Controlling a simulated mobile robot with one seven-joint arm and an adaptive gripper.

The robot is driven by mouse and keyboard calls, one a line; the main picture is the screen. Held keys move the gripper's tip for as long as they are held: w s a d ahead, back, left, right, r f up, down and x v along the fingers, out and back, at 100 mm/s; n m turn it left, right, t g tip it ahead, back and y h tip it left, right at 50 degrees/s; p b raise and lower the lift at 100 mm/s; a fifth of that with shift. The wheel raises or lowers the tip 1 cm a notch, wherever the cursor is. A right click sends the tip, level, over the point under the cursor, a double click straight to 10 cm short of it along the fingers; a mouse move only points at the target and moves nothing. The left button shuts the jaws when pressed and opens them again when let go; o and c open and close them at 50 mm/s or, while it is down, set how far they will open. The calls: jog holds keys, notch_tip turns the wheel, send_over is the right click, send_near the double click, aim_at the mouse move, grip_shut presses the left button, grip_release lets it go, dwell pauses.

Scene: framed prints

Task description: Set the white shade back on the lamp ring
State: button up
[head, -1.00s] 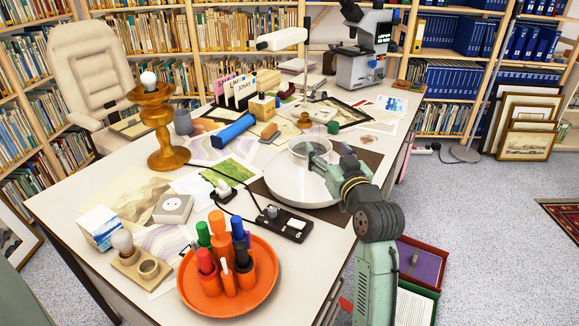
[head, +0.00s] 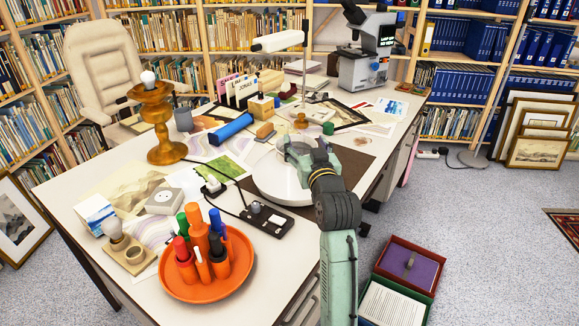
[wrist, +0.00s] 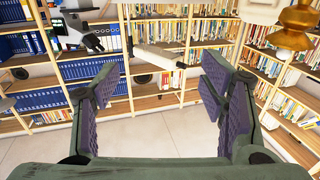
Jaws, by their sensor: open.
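The white shade (head: 268,181) sits on the desk right of the middle, wide and round, its top partly hidden by my gripper. The lamp (head: 160,118) is a turned golden-brown stand at the desk's left back, with a bare white bulb (head: 148,77) above its flared top ring (head: 151,94). My gripper (head: 290,152) is over the shade in the head view; I cannot tell whether it touches it. In the wrist view my gripper (wrist: 163,95) has its purple-padded fingers wide apart with nothing between them. The lamp's top (wrist: 298,18) shows at the upper right there, upside down.
An orange tray (head: 205,285) of pens stands at the front, beside a black power strip (head: 268,222). A blue roll (head: 231,129), a white desk lamp (head: 279,41) and a microscope (head: 366,55) stand farther back. Papers and small items crowd the desk between shade and lamp.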

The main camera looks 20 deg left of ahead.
aim_at(299, 130)
jog(key=p+x, duration=0.1)
jog(key=x, duration=0.3)
jog(key=shift+w+a+r, duration=0.1)
jog(key=shift+w+a, duration=0.05)
jog(key=shift+w, duration=0.05)
jog(key=p+x, duration=0.2)
jog(key=x, duration=0.2)
jog(key=shift+a, duration=0.15)
jog(key=shift+w+a, duration=0.2)
jog(key=shift+w, duration=0.25)
grip_shut()
dwell(0.3)
